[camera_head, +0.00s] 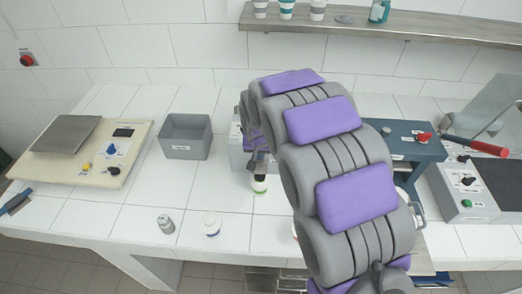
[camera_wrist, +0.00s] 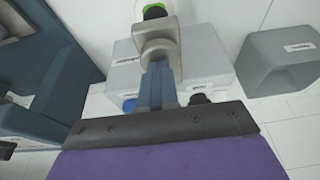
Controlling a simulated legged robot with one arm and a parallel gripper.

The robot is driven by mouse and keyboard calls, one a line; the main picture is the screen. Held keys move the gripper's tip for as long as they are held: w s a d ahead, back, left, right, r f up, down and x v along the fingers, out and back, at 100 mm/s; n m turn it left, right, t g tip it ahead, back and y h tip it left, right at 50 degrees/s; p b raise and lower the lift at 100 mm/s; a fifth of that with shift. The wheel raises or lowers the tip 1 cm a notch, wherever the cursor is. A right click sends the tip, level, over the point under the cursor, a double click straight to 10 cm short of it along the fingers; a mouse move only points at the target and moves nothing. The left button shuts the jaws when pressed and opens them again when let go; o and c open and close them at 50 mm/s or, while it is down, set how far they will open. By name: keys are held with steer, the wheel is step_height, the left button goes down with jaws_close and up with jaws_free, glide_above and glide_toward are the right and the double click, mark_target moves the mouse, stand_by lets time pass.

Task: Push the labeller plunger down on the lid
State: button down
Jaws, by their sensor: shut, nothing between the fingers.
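The labeller is a light grey box (camera_wrist: 205,62) with a blue knob and a dark knob, in the wrist view. A beige-grey head (camera_wrist: 157,42) sticks out from it; I cannot make out the plunger separately. My gripper (camera_wrist: 158,72) is shut and empty, its blue-grey fingers over the labeller, overlapping the near edge of the head; I cannot tell if they touch. A green-rimmed lid with a dark centre (camera_wrist: 154,11) shows just beyond the head. In the head view, the lidded cup (camera_head: 260,185) stands before the labeller (camera_head: 238,152), which my arm partly hides.
A grey bin (camera_head: 186,137) stands left of the labeller, and a beige scale panel (camera_head: 85,150) farther left. A blue machine (camera_head: 408,142) is to the right. A small can (camera_head: 165,224) and a white jar (camera_head: 211,225) stand near the front edge.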

steer(key=shift+s+d+f, duration=0.15)
steer(key=shift+s+f, duration=0.2)
steer(key=shift+f, duration=0.25)
steer(key=shift+r, duration=0.1)
steer(key=shift+w+r, duration=0.15)
steer(key=shift+r, duration=0.15)
steer(key=r, duration=0.2)
steer(key=r+p, duration=0.1)
steer(key=r, duration=0.1)
steer(key=shift+w+r+p, duration=0.2)
steer(key=shift+r+p, duration=0.05)
steer(key=shift+p, duration=0.05)
steer(key=v, duration=0.9)
steer(key=shift+r+p, duration=0.3)
steer(key=shift+r, duration=0.05)
steer(key=shift+a, duration=0.2)
steer(key=shift+d, duration=0.1)
